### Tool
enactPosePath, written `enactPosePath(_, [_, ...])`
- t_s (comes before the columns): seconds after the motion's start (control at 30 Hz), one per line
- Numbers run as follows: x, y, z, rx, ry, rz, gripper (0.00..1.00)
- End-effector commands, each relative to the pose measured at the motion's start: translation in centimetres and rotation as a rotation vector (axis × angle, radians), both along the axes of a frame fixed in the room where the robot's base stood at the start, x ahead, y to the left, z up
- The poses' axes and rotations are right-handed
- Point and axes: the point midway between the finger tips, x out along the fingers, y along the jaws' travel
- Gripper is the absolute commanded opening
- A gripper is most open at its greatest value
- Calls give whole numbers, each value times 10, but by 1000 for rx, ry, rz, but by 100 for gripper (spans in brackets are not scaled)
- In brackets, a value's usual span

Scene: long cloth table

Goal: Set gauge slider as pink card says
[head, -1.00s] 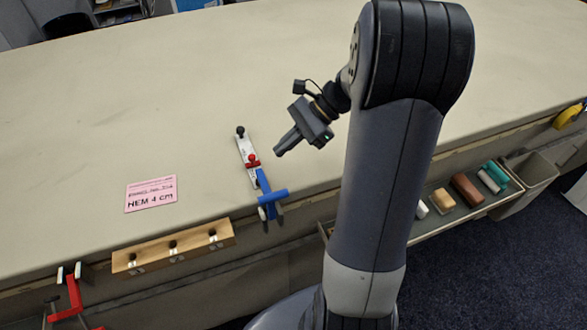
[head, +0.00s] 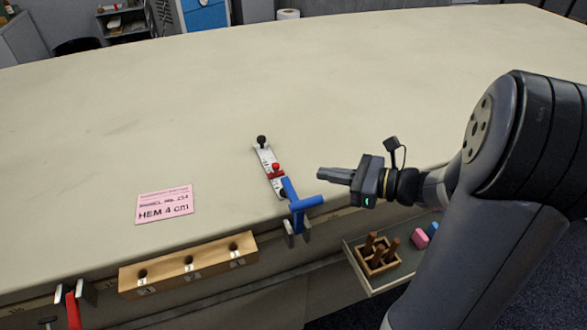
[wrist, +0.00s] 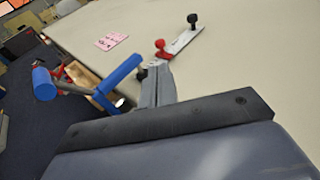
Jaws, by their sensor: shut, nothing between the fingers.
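The pink card (head: 164,204) lies flat on the table at the left and reads "HEM 4 cm". The gauge (head: 265,158) is a white strip with a black knob (head: 262,140) at its far end and a red slider (head: 276,169) nearer its near end. A blue clamp (head: 300,203) sits at the near end, on the table edge. My gripper (head: 320,174) is shut and empty, to the right of the red slider and apart from it. The wrist view also shows the slider (wrist: 162,47), clamp (wrist: 118,75) and card (wrist: 110,41). The scale marks are too small to read.
A wooden block (head: 188,265) with several holes is fixed along the front edge. A red clamp (head: 72,305) is at the far left edge. A tray (head: 366,278) below the edge holds a wooden box and small blocks. The cloth table (head: 400,80) behind the gauge is clear.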

Motion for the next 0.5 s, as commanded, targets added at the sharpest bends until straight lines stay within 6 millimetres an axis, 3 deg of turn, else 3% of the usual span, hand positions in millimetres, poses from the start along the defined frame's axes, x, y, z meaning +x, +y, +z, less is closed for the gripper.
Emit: enactPosePath(0.5, [35, 69, -15, -1, 0, 4, 0])
